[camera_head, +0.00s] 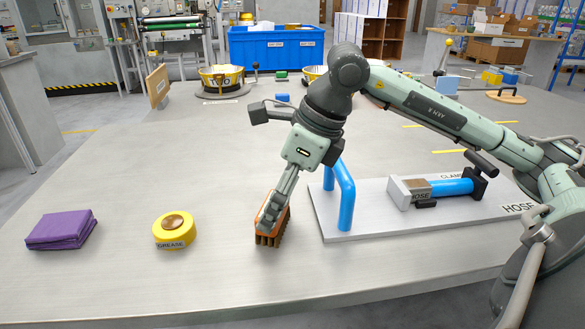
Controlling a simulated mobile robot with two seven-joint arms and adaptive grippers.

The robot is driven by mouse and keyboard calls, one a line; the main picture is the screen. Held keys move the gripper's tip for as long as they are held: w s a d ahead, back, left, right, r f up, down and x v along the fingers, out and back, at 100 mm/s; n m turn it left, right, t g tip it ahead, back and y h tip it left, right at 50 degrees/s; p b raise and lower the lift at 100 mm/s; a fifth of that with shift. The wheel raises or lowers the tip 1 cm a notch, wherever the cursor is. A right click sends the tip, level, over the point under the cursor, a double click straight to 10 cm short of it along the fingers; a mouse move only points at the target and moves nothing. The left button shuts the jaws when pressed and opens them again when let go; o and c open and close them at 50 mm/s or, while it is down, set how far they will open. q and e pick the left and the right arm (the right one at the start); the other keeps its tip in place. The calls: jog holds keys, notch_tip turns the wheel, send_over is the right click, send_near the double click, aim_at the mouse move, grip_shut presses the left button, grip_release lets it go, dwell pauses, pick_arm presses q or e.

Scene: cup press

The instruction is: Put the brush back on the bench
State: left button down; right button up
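The brush (280,226), with an orange-brown body and dark brown bristles, is at the front middle of the grey bench (130,280). Its bristles point down, at or just above the bench top; I cannot tell whether they touch. My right gripper (268,216) comes down from above with its fingers shut on the brush, hiding part of its body. My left gripper is not in view.
Left of the brush are a yellow grease tin (174,231) and a folded purple cloth (62,230). To the right, a white board (385,226) carries a blue bar (345,195) and a hose clamp (440,190). A blue bin (275,50) stands behind. The bench's front strip is bare.

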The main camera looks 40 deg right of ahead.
jog(key=v, duration=0.9)
jog(key=shift+r, duration=0.4)
jog(key=shift+s+d, duration=0.1)
